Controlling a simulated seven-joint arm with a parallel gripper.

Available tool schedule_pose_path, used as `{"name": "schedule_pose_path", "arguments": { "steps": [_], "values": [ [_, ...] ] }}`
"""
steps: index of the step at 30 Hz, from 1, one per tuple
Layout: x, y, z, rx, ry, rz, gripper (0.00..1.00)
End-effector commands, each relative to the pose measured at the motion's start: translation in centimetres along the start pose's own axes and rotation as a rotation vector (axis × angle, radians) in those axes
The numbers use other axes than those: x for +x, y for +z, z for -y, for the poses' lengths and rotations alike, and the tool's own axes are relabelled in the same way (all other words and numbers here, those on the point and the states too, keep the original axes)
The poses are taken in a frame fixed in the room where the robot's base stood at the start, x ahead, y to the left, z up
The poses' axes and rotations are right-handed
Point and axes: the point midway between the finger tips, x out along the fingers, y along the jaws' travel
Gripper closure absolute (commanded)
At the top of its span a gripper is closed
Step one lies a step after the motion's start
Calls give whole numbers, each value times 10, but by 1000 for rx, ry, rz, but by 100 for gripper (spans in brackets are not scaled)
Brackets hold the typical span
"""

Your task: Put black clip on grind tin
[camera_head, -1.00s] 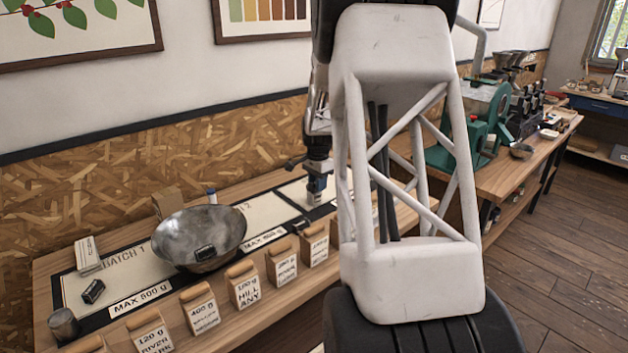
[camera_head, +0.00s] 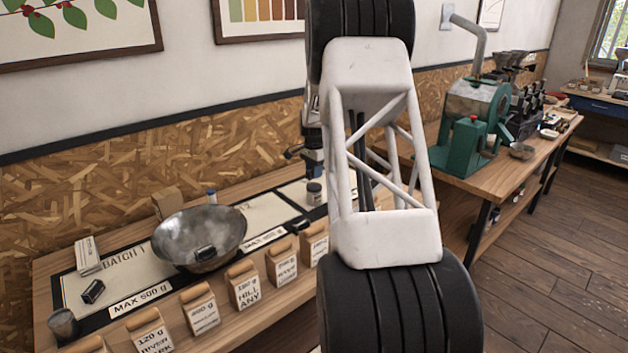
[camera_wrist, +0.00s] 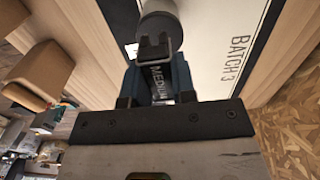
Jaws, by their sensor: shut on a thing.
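My gripper (camera_wrist: 158,82) has blue fingers and is shut on a black clip (camera_wrist: 154,48) with a label reading MEDIUM. In the wrist view the clip's far end overlaps a grey round tin (camera_wrist: 158,24); I cannot tell whether they touch. In the head view my gripper (camera_head: 312,160) is above and behind a small tin (camera_head: 314,192) with a pale label, partly beside my arm. The held clip cannot be made out there. Another black clip (camera_head: 92,291) lies on the Batch 1 mat, and a dark clip-like piece (camera_head: 205,253) lies in the metal bowl (camera_head: 175,235).
Several paper bags (camera_head: 245,288) line the bench front. A green machine (camera_head: 465,135) stands on the right bench. My arm hides part of the bench.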

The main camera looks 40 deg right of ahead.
Motion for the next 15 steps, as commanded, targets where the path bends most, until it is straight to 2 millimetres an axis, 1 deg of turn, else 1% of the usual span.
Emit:
{"name": "schedule_pose_path", "arguments": {
  "steps": [10,15],
  "values": [
    [2,0,0,0,0,0,97],
    [15,0,0,0,1,1,97]
  ]
}}
